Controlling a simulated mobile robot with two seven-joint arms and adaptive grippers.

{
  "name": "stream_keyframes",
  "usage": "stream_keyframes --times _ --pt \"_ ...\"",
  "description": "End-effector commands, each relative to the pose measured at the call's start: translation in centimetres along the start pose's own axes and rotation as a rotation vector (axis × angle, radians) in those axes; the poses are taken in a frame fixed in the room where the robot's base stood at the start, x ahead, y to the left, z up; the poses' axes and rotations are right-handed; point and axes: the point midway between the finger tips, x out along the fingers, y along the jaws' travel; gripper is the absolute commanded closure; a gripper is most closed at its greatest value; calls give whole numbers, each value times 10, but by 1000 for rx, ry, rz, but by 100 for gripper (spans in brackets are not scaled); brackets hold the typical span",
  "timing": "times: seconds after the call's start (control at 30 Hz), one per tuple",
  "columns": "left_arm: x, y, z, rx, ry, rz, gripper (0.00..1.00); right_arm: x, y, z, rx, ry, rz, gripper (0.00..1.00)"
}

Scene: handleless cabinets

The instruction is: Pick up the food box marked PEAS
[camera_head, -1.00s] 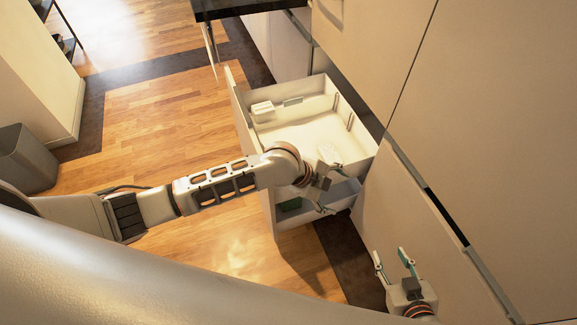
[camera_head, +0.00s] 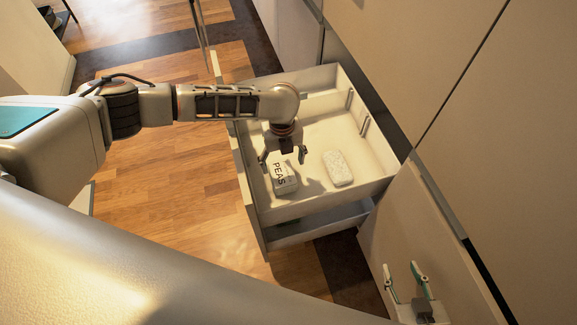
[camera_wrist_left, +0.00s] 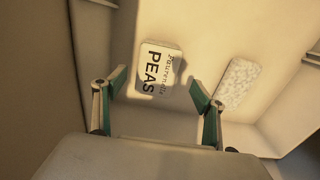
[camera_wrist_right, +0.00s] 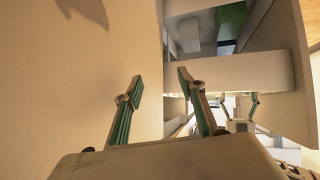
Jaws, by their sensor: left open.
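The white box marked PEAS (camera_head: 283,177) lies in the open upper drawer, near its front left side. It also shows in the left wrist view (camera_wrist_left: 157,70), label up, beyond the fingertips. My left gripper (camera_head: 284,158) is over the drawer, open and empty, just above the box. Its two green-padded fingers (camera_wrist_left: 158,88) stand apart on either side of the box's near end in the left wrist view. My right gripper (camera_head: 403,270) is at the lower right, away from the drawer. Its fingers (camera_wrist_right: 158,85) are spread with nothing between them.
A pale speckled box (camera_head: 338,168) lies right of the PEAS box in the same drawer (camera_head: 335,197). The drawer's walls stand around both. A lower drawer (camera_head: 318,224) is partly open beneath it. Tall cabinet fronts (camera_head: 440,60) stand to the right. Wooden floor (camera_head: 180,215) is clear at left.

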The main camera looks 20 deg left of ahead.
Motion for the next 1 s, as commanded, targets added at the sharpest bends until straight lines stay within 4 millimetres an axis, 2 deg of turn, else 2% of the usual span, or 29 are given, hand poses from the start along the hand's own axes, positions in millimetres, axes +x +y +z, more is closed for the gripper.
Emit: stream_keyframes --times 0.43,0.7,0.97,1.0 --pt "38 2 -2 0 1 1 29 3 -4 5 1 -1 -7 60" --pt "77 6 -6 0 4 3 29 4 -10 5 3 5 -21 60" --pt "77 4 -3 0 -2 -2 29 6 -7 -9 -1 29 -17 60" --pt "77 4 -4 0 -2 -2 37 7 -7 -10 -2 30 -17 60"
